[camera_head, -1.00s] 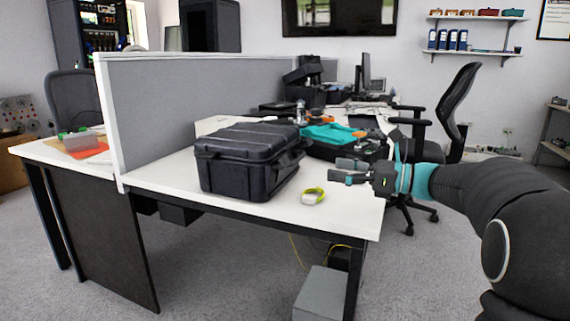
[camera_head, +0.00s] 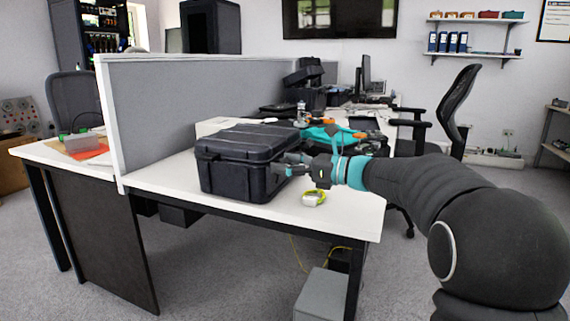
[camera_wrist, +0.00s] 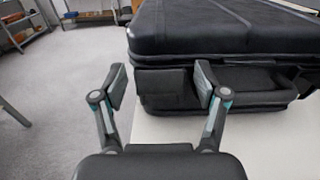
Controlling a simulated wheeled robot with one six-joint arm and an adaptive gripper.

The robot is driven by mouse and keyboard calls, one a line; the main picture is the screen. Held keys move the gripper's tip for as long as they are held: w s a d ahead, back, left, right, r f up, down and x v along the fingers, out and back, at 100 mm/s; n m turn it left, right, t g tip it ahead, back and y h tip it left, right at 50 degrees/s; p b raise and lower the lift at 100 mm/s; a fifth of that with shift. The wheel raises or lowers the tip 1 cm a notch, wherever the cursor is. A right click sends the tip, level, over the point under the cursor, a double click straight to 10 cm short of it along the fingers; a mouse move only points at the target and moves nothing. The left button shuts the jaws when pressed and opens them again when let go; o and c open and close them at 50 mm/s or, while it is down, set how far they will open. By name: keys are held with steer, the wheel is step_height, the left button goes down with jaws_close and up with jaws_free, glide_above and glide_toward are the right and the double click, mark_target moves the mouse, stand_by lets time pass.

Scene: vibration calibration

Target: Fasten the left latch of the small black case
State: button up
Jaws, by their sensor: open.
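The small black case (camera_head: 225,172) stands closed-lidded on the white desk; it fills the upper right of the wrist view (camera_wrist: 235,35). My gripper (camera_head: 283,165) is at the case's right side in the head view. In the wrist view my gripper (camera_wrist: 160,85) is open and empty, its fingers spread before the case's near face. A dark latch-like block (camera_wrist: 168,88) shows between the fingers, below the lid edge, partly behind the right finger. Right of it is the handle (camera_wrist: 258,80). Whether the left latch is fastened, or a finger touches the case, I cannot tell.
A white and yellow-green item (camera_head: 314,197) lies on the desk (camera_head: 240,216) below my gripper. A grey partition (camera_head: 195,95) runs behind the black case. The near right desk corner is clear.

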steer(key=shift+a, duration=0.1)
steer(key=c, duration=1.2)
steer(key=shift+o, duration=0.2)
steer(key=shift+r+h+p, duration=0.3)
steer(key=shift+r+p, duration=0.05)
steer(key=shift+p, duration=0.75)
steer(key=shift+h+p, duration=0.3)
steer(key=shift+p, duration=0.6)
steer(key=shift+w+f+g+p, duration=0.1)
steer(key=shift+f+g+p, duration=0.05)
steer(key=shift+g+p, duration=0.15)
steer(key=shift+f, duration=0.1)
